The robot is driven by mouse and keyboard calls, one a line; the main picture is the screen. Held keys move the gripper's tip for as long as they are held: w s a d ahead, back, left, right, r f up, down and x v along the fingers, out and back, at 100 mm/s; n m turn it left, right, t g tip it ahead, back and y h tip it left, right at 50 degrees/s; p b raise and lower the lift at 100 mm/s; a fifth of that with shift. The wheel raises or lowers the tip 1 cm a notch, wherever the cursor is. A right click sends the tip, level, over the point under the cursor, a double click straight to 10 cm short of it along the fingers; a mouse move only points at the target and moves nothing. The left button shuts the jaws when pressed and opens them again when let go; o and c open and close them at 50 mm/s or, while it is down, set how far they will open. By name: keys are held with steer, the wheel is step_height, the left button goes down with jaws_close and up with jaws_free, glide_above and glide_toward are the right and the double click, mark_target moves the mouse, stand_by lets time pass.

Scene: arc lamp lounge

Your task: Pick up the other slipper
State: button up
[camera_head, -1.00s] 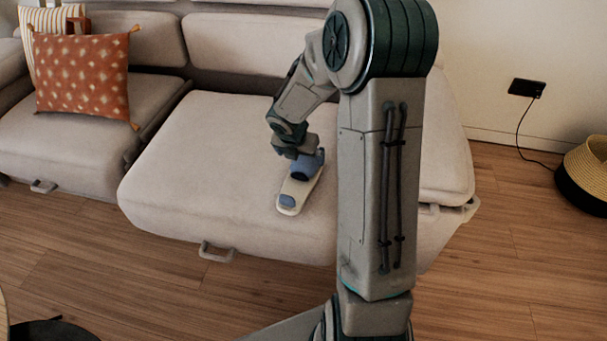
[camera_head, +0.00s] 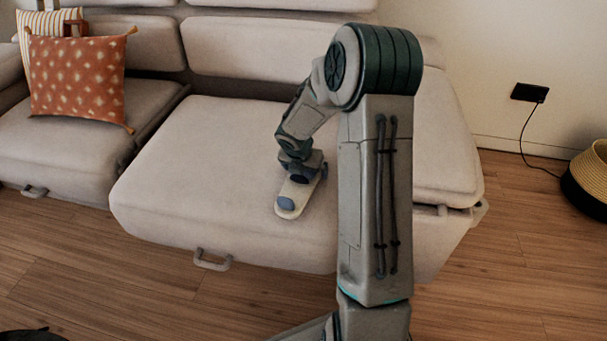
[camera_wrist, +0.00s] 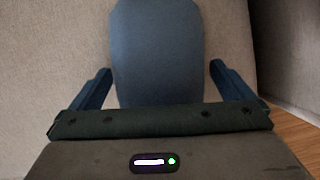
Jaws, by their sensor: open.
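A slipper with a pale sole and a blue upper (camera_head: 287,203) lies on the beige sofa seat (camera_head: 190,170). My gripper (camera_head: 303,178) is down at the slipper's far end, over its blue upper, and hides part of it. In the wrist view the blue part of the slipper (camera_wrist: 157,50) fills the middle. The fingers of my gripper (camera_wrist: 158,80) stand open, one on each side of it, with a gap visible on both sides. Only one slipper is in view.
A rust-coloured patterned cushion (camera_head: 80,75) leans on the left sofa section, before a striped cushion. A wall socket (camera_head: 529,92) with a cable and a woven basket (camera_head: 590,180) are at the right. The seat left of the slipper is clear.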

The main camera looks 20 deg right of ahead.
steer(key=c, duration=0.9)
steer(key=shift+o, duration=0.2)
steer(key=shift+r, duration=0.1)
